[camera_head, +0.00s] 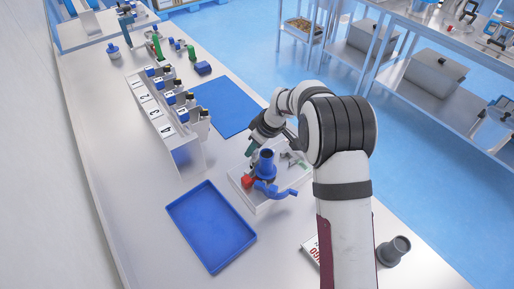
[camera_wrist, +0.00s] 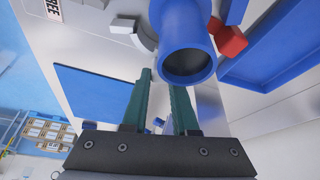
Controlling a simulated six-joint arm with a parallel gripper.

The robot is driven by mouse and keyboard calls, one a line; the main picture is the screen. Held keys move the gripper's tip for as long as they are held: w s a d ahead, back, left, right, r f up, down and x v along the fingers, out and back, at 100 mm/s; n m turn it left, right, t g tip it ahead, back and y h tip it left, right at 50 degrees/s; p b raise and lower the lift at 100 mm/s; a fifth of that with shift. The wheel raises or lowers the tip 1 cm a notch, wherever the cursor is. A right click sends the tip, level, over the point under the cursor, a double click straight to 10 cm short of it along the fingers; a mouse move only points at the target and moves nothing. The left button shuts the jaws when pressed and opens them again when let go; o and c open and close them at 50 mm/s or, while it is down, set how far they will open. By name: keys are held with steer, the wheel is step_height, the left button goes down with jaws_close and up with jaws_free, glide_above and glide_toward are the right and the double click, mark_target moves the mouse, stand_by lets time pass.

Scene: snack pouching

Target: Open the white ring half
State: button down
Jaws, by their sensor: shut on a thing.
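A blue funnel-like tube (camera_head: 265,165) stands upright on a white box-like station (camera_head: 262,205), with a red part (camera_head: 248,182) beside it. The funnel's round mouth (camera_wrist: 188,60) is large in the wrist view, with the red part (camera_wrist: 230,38) to its right. A pale grey-white curved piece, seemingly the white ring half (camera_wrist: 144,36), shows left of the funnel. My gripper (camera_wrist: 160,78) has its dark green fingers right at the funnel and the pale piece. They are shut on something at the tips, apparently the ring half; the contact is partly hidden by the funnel.
A blue tray (camera_head: 211,228) lies in front left of the station, and a flat blue mat (camera_head: 222,107) lies behind it. A numbered rack (camera_head: 165,125) stands left. A grey cup (camera_head: 393,251) is at the right front edge. Table between tray and rack is clear.

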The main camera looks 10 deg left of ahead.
steer(key=a+n, duration=0.1)
steer(key=n, duration=0.1)
steer(key=a+n+g, duration=0.1)
steer(key=n, duration=0.1)
steer(key=shift+a+g+y, duration=0.1)
steer(key=shift+g+y, duration=0.2)
steer(key=shift+s+a+n+g, duration=0.2)
steer(key=shift+a+n+g, duration=0.2)
steer(key=shift+n, duration=0.6)
steer(key=shift+s+a+n+g, duration=0.15)
steer(key=shift+a+n+g, duration=0.2)
steer(key=shift+n, duration=0.65)
steer(key=shift+a, duration=0.1)
steer(key=c, duration=0.7)
jaws_free()
steer(key=v, duration=1.5)
steer(key=shift+r, duration=0.45)
